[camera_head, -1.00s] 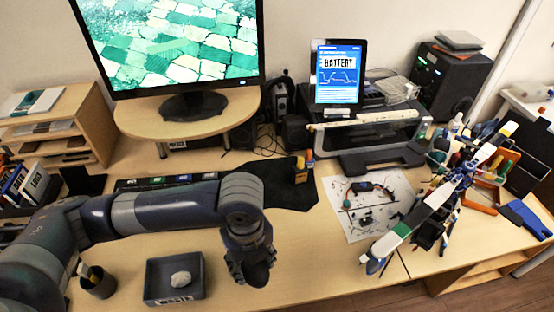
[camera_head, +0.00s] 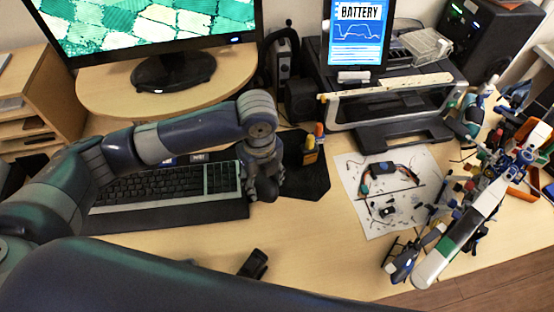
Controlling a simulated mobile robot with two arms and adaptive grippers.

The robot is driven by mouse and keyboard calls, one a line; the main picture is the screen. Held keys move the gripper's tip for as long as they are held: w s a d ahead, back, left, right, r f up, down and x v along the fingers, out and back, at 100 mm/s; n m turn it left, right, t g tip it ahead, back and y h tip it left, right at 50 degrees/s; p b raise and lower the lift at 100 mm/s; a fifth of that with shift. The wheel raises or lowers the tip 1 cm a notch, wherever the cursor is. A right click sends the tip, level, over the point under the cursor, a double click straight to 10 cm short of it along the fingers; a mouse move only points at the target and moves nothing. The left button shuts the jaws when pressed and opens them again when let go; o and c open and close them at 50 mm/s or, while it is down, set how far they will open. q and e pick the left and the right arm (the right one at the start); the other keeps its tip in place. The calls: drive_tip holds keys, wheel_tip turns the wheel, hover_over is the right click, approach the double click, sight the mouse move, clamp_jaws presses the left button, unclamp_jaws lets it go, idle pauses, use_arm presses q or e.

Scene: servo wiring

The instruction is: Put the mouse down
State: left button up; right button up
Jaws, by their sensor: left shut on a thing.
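My left gripper (camera_head: 264,178) is shut on the dark mouse (camera_head: 267,190), which shows only as a rounded shape under the fingers. It is beside the right end of the keyboard (camera_head: 165,185), at the left part of the black mouse pad (camera_head: 308,178). I cannot tell whether the mouse touches the pad. My right gripper is not in view.
A yellow and orange object (camera_head: 311,145) stands on the far part of the pad. The monitor stand (camera_head: 172,72) and printer (camera_head: 390,108) are behind. A white sheet (camera_head: 365,215) with small parts lies to the right. A dark arm link of mine covers the bottom edge.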

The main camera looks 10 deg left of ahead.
use_arm(q)
drive_tip(key=w, duration=0.3)
drive_tip(key=w+d, duration=0.1)
drive_tip(key=w, duration=0.2)
drive_tip(key=w+f, duration=0.1)
drive_tip(key=w, duration=0.2)
drive_tip(key=shift+d, duration=0.3)
drive_tip(key=shift+s+f+p, duration=0.15)
drive_tip(key=shift+f+p, duration=0.3)
drive_tip(key=shift+f, duration=1.25)
drive_tip(key=shift+f, duration=0.1)
drive_tip(key=o, duration=1.1)
wheel_tip(320, 180, up, 12)
drive_tip(key=shift+r, duration=0.15)
